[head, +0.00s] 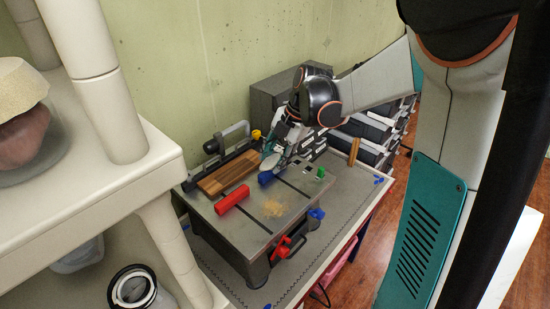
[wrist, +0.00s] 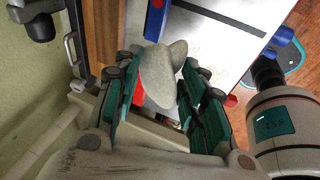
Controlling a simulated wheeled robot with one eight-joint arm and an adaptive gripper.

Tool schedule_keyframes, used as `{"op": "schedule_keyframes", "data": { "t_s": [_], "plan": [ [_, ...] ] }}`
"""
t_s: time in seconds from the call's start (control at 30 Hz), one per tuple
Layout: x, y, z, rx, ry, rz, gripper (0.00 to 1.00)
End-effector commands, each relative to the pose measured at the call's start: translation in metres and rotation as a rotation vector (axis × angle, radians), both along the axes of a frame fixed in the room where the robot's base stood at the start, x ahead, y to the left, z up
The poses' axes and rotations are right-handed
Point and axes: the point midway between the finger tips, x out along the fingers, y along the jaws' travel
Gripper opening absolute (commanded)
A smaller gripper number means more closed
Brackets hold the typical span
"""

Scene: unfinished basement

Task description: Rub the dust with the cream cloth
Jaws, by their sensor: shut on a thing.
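In the wrist view a pale grey-cream, lumpy cloth (wrist: 160,78) sits between the teal fingers of my gripper (wrist: 158,92), which touch it on both sides. In the head view the cloth (head: 269,162) shows small and pale under my gripper (head: 275,155), above the back part of the grey bench top near a blue block. The dust (head: 273,208) is a tan patch on the bench top, in front of the gripper and apart from the cloth. I do not see the dust in the wrist view.
On the bench top (head: 244,232) lie a red block (head: 232,199), a blue block (head: 266,178), a green piece (head: 321,172) and a wooden board (head: 226,177). A cream shelf (head: 110,185) stands close at left. The bench top around the dust is clear.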

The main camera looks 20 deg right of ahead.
Motion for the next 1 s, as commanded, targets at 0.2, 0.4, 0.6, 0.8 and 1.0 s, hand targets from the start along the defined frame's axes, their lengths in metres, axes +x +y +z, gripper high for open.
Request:
{"op": "schedule_keyframes", "data": {
  "t_s": [0.2, 0.4, 0.6, 0.8, 1.0],
  "plan": [
    [0.000, 0.000, -0.001, 0.000, 0.000, 0.000, 0.00],
    [0.000, 0.000, -0.001, 0.000, -0.001, 0.000, 0.00],
    [-0.004, 0.010, 0.006, 0.025, -0.024, 0.001, 0.00],
    [-0.016, 0.034, 0.018, 0.085, -0.080, 0.003, 0.00],
    [-0.028, 0.054, 0.028, 0.138, -0.127, 0.001, 0.00]
  ]
}}
